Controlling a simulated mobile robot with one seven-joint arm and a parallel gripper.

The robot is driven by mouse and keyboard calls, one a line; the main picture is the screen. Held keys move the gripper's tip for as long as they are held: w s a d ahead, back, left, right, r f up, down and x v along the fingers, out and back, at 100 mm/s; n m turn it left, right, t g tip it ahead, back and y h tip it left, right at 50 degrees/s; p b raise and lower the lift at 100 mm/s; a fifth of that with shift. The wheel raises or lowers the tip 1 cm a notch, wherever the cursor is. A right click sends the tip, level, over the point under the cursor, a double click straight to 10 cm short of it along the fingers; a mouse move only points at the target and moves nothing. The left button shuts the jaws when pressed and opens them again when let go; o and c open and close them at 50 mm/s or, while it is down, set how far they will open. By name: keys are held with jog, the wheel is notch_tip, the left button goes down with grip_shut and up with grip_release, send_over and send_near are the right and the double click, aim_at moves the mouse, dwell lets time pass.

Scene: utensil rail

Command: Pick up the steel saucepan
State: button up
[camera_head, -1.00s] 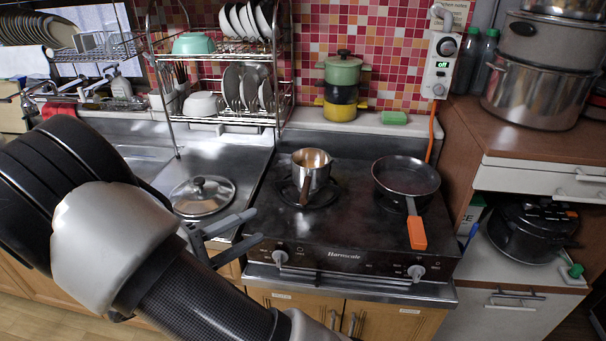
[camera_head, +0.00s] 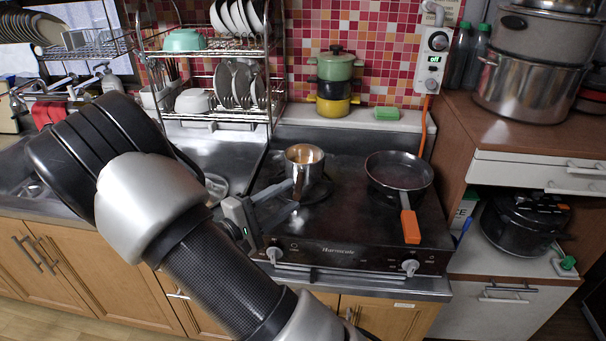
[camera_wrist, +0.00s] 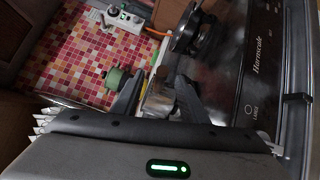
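The steel saucepan (camera_head: 304,158) stands upright on the left burner of the stove. Its handle points toward the stove front and is partly hidden by my fingers. My gripper (camera_head: 292,196) is beside the pan's front-left, its two fingers spread apart and pointing right at the handle area. In the wrist view the saucepan (camera_wrist: 160,97) shows between the two open fingers of my gripper (camera_wrist: 158,88). I cannot tell whether a finger touches the handle.
A dark frying pan (camera_head: 398,172) with an orange handle sits on the right burner. Stacked pots (camera_head: 334,82) and a green sponge (camera_head: 387,113) stand on the ledge behind. A dish rack (camera_head: 215,80) is at the back left. A wooden cabinet (camera_head: 470,130) borders the stove's right.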

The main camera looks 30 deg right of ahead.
aim_at(298, 188)
jog(key=shift+x, duration=2)
jog(key=c, duration=1)
grip_shut()
